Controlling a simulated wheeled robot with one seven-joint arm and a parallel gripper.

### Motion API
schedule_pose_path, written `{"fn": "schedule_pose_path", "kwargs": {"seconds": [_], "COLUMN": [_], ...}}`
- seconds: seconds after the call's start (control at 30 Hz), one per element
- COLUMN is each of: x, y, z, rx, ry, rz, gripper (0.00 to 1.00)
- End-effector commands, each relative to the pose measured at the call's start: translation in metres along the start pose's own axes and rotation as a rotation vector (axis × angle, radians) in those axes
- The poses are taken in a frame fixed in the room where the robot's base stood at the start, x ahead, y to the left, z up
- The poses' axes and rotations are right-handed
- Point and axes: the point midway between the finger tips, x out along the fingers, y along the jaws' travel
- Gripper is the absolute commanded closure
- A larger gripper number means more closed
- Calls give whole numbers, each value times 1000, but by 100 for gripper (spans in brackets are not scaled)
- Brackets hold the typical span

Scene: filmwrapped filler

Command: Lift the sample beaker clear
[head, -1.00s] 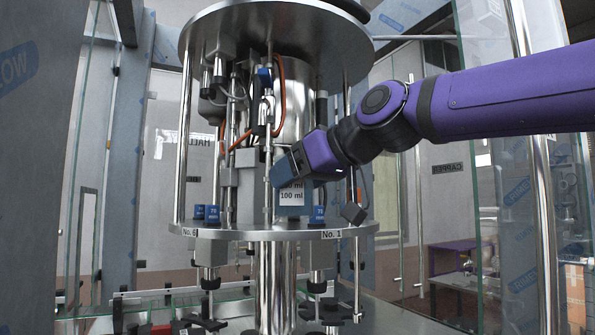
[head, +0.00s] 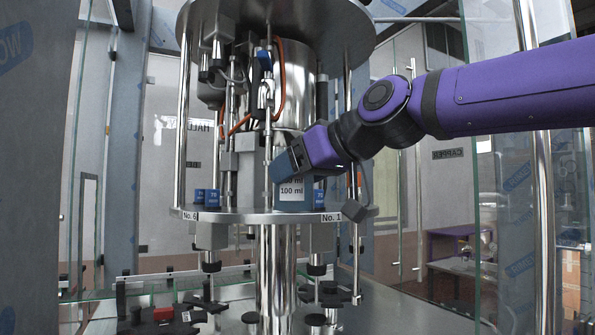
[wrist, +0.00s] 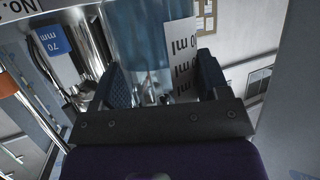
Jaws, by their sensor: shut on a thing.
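The sample beaker (head: 290,203) is a clear, blue-tinted cylinder with a white label reading 100 ml. It is by the front of the round carousel plate (head: 262,215), between the No. 6 and No. 1 tags. I cannot tell whether its base touches the plate. My gripper (head: 287,170) comes in from the right and is shut on the beaker's sides. In the wrist view the beaker (wrist: 140,40) stands between the two dark blue fingers (wrist: 165,85), with its label (wrist: 182,55) beside the right finger. The fingers hide part of it in the head view.
Blue blocks marked 70 mm (head: 212,198) stand on the plate, left and right of the beaker. Steel rods (head: 184,120) and the top disc (head: 275,30) enclose the station. An orange hose (head: 283,85) hangs behind. A glass panel and post (head: 541,180) stand right.

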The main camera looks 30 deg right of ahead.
Motion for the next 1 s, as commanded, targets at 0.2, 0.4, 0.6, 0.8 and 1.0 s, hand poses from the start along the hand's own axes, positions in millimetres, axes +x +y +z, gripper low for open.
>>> {"fn": "schedule_pose_path", "kwargs": {"seconds": [0.2,0.4,0.6,0.8,1.0], "x": [-11,-20,-30,-39,-49], "y": [-9,-18,-27,-36,-45], "z": [4,8,12,16,19], "rx": [1,-1,-1,-1,-1], "ry": [1,1,2,1,3], "rz": [1,0,0,1,1], "gripper": [65,65,65,65,65]}}
